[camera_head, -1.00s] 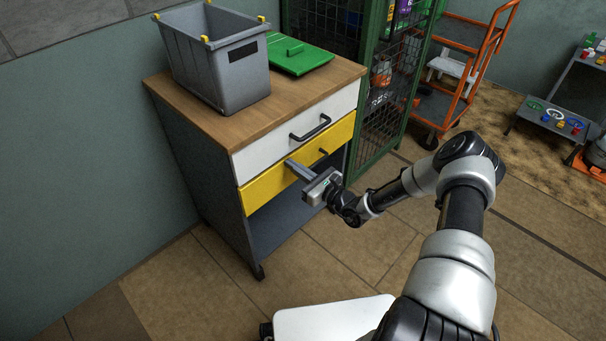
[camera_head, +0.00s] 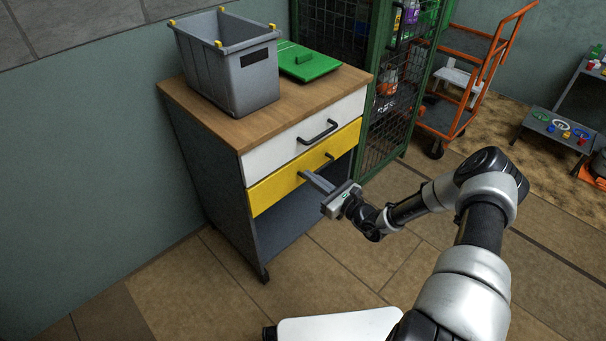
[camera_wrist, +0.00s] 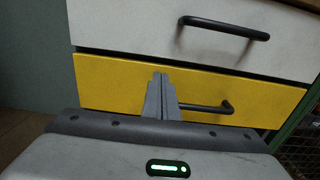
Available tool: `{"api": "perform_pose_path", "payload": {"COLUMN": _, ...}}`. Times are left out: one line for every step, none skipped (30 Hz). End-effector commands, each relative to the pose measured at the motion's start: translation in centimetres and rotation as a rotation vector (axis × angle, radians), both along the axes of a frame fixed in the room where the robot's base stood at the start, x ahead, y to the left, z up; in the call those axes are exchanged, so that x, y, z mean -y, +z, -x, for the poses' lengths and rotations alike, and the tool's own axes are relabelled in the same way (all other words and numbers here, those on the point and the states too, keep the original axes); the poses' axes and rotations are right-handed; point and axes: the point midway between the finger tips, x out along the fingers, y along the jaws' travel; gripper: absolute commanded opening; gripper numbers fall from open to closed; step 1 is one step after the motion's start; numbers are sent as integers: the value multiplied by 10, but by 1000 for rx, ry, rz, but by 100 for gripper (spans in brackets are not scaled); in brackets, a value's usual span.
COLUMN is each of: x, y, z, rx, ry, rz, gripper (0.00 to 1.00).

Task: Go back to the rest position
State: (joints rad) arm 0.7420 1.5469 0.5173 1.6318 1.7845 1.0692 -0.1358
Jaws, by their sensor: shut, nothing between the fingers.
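My gripper (camera_head: 303,175) is shut with nothing between its fingers. In the head view it is in front of the yellow drawer (camera_head: 270,190) of the cabinet, and its fingers point at the drawer front. In the wrist view the shut fingers (camera_wrist: 161,78) overlap the yellow drawer front (camera_wrist: 110,82) and the left end of its black handle (camera_wrist: 224,107). I cannot tell the exact gap between the fingertips and the drawer. Both drawers look shut.
The white drawer (camera_head: 285,146) is above the yellow one. A grey bin (camera_head: 225,70) and a green lid (camera_head: 310,66) are on the wooden cabinet top (camera_head: 190,99). A green mesh cage (camera_head: 385,100) and an orange trolley (camera_head: 480,75) stand to the right. Floor in front is clear.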

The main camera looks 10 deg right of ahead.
Motion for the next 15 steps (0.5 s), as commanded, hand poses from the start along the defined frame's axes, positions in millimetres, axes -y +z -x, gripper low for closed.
{"api": "perform_pose_path", "payload": {"x": 11, "y": 3, "z": 11, "rx": -3, "ry": -5, "rz": -1, "gripper": 0}}
{"api": "perform_pose_path", "payload": {"x": 15, "y": 3, "z": 17, "rx": -3, "ry": -4, "rz": -1, "gripper": 0}}
{"api": "perform_pose_path", "payload": {"x": 21, "y": 3, "z": 25, "rx": -4, "ry": -4, "rz": 0, "gripper": 0}}
{"api": "perform_pose_path", "payload": {"x": 25, "y": 3, "z": 30, "rx": -4, "ry": -5, "rz": -2, "gripper": 0}}
{"api": "perform_pose_path", "payload": {"x": 29, "y": 2, "z": 35, "rx": -3, "ry": -3, "rz": -3, "gripper": 0}}
{"api": "perform_pose_path", "payload": {"x": 34, "y": 2, "z": 41, "rx": -3, "ry": -4, "rz": -1, "gripper": 0}}
{"api": "perform_pose_path", "payload": {"x": 37, "y": 2, "z": 46, "rx": -3, "ry": -4, "rz": -1, "gripper": 0}}
{"api": "perform_pose_path", "payload": {"x": 40, "y": 2, "z": 50, "rx": -3, "ry": -3, "rz": -1, "gripper": 0}}
{"api": "perform_pose_path", "payload": {"x": 44, "y": 1, "z": 55, "rx": -3, "ry": -3, "rz": -2, "gripper": 0}}
{"api": "perform_pose_path", "payload": {"x": 46, "y": 1, "z": 57, "rx": -3, "ry": -3, "rz": -2, "gripper": 0}}
{"api": "perform_pose_path", "payload": {"x": 48, "y": 1, "z": 60, "rx": -3, "ry": -2, "rz": -2, "gripper": 0}}
{"api": "perform_pose_path", "payload": {"x": 50, "y": 1, "z": 63, "rx": -3, "ry": -1, "rz": -1, "gripper": 0}}
{"api": "perform_pose_path", "payload": {"x": 51, "y": 0, "z": 65, "rx": -3, "ry": -1, "rz": 0, "gripper": 0}}
{"api": "perform_pose_path", "payload": {"x": 53, "y": 0, "z": 67, "rx": -3, "ry": -1, "rz": 0, "gripper": 0}}
{"api": "perform_pose_path", "payload": {"x": 54, "y": 0, "z": 68, "rx": -3, "ry": -1, "rz": 0, "gripper": 0}}
